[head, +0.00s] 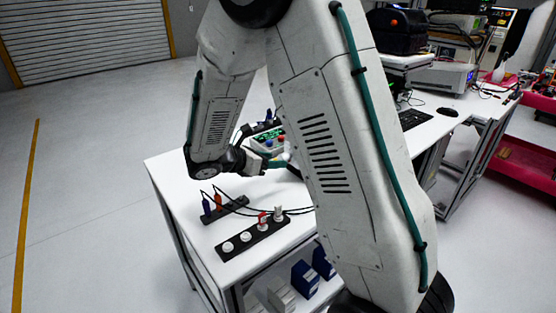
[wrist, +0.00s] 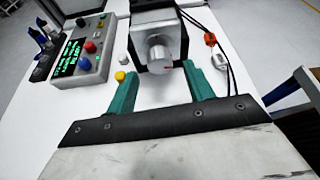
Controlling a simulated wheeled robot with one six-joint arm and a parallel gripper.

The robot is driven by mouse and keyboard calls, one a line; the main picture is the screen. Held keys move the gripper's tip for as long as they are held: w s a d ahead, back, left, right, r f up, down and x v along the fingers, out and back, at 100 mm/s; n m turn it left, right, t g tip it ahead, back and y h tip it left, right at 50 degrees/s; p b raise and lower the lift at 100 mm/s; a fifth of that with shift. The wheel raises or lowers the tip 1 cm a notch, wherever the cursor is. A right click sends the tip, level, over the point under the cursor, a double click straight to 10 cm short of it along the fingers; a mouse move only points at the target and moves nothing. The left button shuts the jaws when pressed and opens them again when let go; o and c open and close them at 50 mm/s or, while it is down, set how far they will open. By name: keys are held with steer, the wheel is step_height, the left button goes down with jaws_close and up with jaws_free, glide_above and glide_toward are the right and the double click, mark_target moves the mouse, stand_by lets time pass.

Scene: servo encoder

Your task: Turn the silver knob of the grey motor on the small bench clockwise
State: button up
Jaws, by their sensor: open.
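The grey motor (wrist: 155,18) stands at the top middle of the wrist view, with a dark housing. My gripper (wrist: 160,70) is open, with one teal finger on each side of the knob. In the head view my gripper (head: 276,162) is small above the small bench (head: 180,176), and my arm hides most of the motor.
A control box (wrist: 85,50) with a green-text screen and coloured buttons stands left of the motor. Black power strips (head: 252,240) with plugs and cables lie on the bench front. A yellow button (wrist: 120,76) and a white one sit near the left finger.

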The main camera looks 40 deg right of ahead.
mark_target(285, 158)
steer(key=x, duration=0.2)
steer(key=shift+d+f, duration=0.15)
steer(key=shift+d, duration=0.05)
